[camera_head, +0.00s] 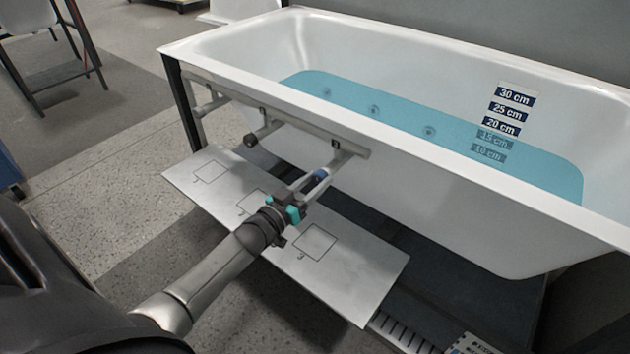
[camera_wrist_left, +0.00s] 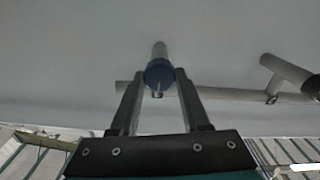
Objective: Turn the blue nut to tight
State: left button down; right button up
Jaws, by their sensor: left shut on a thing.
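The blue nut (camera_head: 320,175) sits on a pipe under the near rim of the white bathtub. In the left wrist view the blue nut (camera_wrist_left: 158,73) is between the two fingers, on the end of a short pipe stub. My left gripper (camera_head: 312,180) reaches in from the lower left and is shut on the nut; it also shows in the left wrist view (camera_wrist_left: 159,82). Part of the nut is hidden by the fingers in the head view. My right gripper is not in view.
The white bathtub (camera_head: 420,190) holds blue water and has a depth scale (camera_head: 508,112). A pipe rail (camera_head: 300,130) runs under its rim with other stubs. A pale board (camera_head: 357,278) with marked squares lies below my arm. Open floor is at the left.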

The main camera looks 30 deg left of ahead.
pick_arm(q)
jog(key=shift+m+p, duration=0.35)
jog(key=shift+m, duration=1.05)
jog(key=m, duration=0.3)
jog(key=shift+m+p, duration=0.3)
jog(key=shift+p, duration=0.1)
jog(key=m, duration=0.3)
jog(key=shift+d+m, duration=0.1)
jog(key=shift+m, duration=0.3)
jog(key=m, duration=0.3)
jog(key=shift+f, duration=0.1)
jog(key=m, duration=0.3)
jog(key=shift+m+b, duration=0.3)
jog(key=shift+m, duration=0.2)
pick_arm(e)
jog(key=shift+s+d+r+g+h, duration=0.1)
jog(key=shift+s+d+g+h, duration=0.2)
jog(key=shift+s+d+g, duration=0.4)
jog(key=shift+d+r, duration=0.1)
